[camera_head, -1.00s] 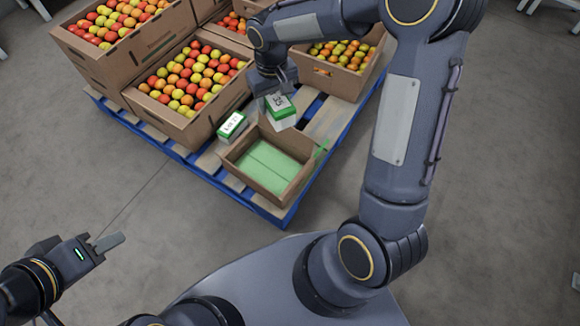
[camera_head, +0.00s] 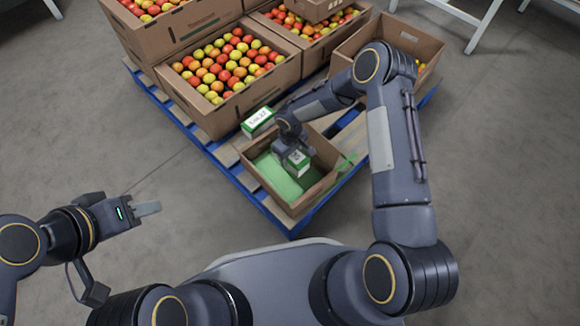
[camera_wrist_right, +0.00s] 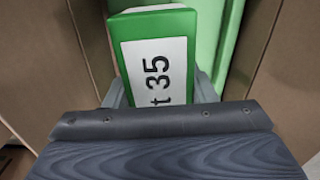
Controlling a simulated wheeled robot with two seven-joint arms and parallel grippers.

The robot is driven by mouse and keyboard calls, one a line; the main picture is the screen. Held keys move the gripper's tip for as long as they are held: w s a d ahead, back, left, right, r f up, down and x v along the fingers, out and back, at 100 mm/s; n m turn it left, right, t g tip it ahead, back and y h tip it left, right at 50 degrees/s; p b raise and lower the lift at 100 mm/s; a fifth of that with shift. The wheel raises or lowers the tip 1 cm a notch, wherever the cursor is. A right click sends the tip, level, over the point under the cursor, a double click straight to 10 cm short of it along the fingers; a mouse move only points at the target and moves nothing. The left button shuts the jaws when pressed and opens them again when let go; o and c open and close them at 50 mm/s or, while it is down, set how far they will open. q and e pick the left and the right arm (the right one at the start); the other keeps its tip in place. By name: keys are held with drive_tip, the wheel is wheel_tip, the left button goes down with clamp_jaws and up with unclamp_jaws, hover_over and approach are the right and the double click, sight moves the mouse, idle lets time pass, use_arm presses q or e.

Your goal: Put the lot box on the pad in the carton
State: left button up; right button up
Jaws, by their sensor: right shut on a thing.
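The lot box (camera_head: 297,163) is green and white and is held in my right gripper (camera_head: 292,158), which is shut on it. The carton (camera_head: 262,196) is an open brown box at the pallet's near corner. The green pad (camera_head: 276,176) covers its floor. The lot box is over or inside the carton, in its right part; contact with the pad cannot be told. My left gripper (camera_head: 148,208) is off to the left, empty, with its jaw gap unclear.
Another open carton (camera_head: 412,42) stands at the back right. The floor to the left is clear.

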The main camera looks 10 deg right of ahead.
drive_tip(key=shift+f+b, duration=0.85)
drive_tip(key=shift+f, duration=1.95)
drive_tip(key=shift+f, duration=0.15)
drive_tip(key=o, duration=1.1)
